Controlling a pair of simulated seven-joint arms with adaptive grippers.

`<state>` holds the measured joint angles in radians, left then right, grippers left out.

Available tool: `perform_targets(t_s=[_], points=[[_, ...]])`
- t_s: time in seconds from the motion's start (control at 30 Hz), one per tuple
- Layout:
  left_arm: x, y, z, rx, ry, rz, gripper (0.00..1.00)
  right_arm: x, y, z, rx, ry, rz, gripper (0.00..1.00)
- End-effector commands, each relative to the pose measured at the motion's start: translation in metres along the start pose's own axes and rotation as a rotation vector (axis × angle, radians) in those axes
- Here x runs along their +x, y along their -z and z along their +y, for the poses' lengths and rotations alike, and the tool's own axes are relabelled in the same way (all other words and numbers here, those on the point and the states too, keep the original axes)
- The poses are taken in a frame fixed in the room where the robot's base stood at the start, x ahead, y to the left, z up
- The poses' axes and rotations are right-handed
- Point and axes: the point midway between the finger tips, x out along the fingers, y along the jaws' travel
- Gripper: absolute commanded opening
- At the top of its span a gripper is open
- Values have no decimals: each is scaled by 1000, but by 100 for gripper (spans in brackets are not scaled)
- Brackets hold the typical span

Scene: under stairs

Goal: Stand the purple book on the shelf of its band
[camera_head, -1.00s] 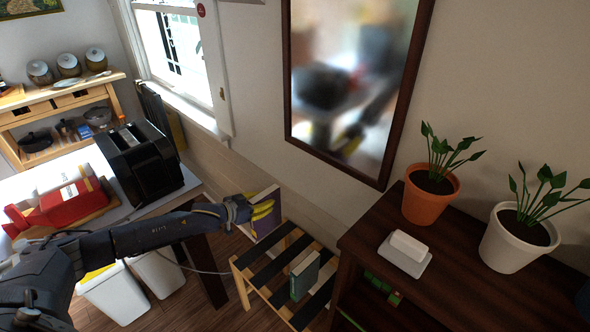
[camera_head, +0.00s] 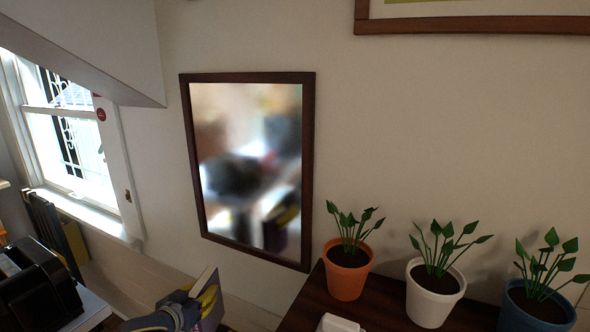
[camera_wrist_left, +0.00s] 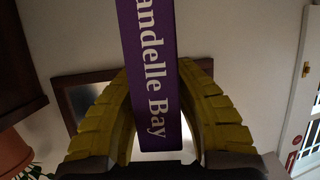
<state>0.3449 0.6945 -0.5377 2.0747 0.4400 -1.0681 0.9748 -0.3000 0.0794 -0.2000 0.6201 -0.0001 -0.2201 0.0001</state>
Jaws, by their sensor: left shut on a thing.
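The purple book (camera_head: 213,312) is at the bottom of the head view, with its pale page edges showing at the top left. My left gripper (camera_head: 200,300) is shut on it. My right gripper is not in view.
A dark wooden cabinet top (camera_head: 390,310) at the lower right carries plants in orange (camera_head: 347,278), white (camera_head: 433,300) and blue (camera_head: 540,312) pots and a white block (camera_head: 340,323). A mirror (camera_head: 248,165) hangs on the wall behind. A black appliance (camera_head: 35,285) stands at the lower left.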

Motion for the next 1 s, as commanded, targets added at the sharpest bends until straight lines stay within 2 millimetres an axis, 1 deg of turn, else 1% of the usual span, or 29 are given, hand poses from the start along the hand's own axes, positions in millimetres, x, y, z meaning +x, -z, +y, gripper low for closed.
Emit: perform_targets(t_s=[0.03,0.2,0.3,0.5,0.6,0.73,0.9,1.0], points=[[-8,8,11,-13,7,6,0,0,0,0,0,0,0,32],[-37,29,30,-37,62,5,0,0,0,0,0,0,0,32],[-55,38,37,-50,97,5,0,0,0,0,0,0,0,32],[-85,45,47,-71,153,3,0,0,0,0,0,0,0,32],[-96,46,53,-76,170,1,0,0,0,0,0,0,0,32],[-104,44,60,-80,184,0,0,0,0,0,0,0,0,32],[-104,31,68,-79,192,-3,0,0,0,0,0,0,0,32],[-104,28,70,-78,191,-2,0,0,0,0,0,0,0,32]])
